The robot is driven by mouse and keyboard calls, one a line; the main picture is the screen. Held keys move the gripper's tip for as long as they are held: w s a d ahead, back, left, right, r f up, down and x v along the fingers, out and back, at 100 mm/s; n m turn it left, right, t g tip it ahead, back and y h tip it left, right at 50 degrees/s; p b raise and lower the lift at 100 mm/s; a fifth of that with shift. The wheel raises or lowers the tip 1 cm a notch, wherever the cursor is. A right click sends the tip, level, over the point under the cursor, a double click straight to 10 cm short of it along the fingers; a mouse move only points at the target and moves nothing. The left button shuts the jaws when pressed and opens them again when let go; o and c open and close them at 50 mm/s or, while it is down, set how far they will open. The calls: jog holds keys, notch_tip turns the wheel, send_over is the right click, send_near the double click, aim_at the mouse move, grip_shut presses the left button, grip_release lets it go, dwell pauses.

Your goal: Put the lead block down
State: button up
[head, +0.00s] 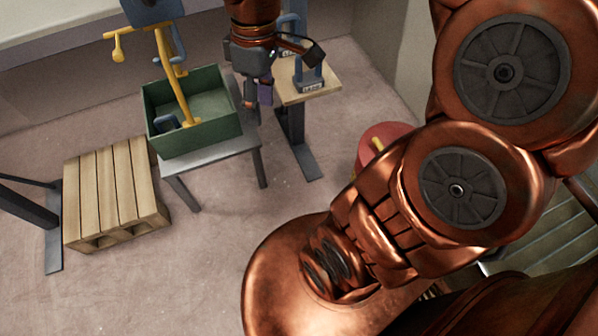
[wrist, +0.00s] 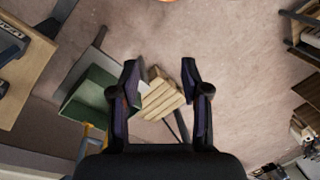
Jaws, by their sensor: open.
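A blue-grey block with a handle and a pale label (head: 308,76) stands upright on a small wooden-topped table (head: 325,88). It looks like the lead block, but its label is too small to read in the head view. A dark labelled block (wrist: 10,40) shows at the left edge of the wrist view, on the wooden top. My gripper (head: 257,101) hangs in the air between that table and a green crate (head: 205,137). Its fingers are spread and empty in the wrist view (wrist: 160,70). Another small blue-grey piece (head: 167,122) lies inside the crate.
The crate sits on a grey table (head: 210,157) and a yellow stand-like object (head: 172,80) rises from it. A wooden pallet (head: 115,190) lies on the floor at left. A red round object (head: 372,137) is right of the wooden-topped table. Floor in the middle is clear.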

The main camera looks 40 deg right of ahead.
jog(key=s+f+m, duration=0.3)
jog(key=s, duration=0.3)
jog(key=s+a+f+m+g+h, duration=0.1)
jog(key=s+f+m, duration=0.2)
jog(key=s, duration=0.4)
jog(key=shift+f+m, duration=0.4)
jog(key=shift+m, duration=0.2)
jog(key=shift+s+a, duration=0.1)
jog(key=shift+s, duration=0.05)
jog(key=s+p+v, duration=0.2)
jog(key=p+v, duration=0.8)
jog(key=s+r+p+v, duration=0.1)
jog(key=s+p+v, duration=0.1)
jog(key=p+v, duration=0.8)
jog(key=shift+s+a+r+t, duration=0.3)
jog(key=shift+s+a+r, duration=0.05)
jog(key=shift+s, duration=0.05)
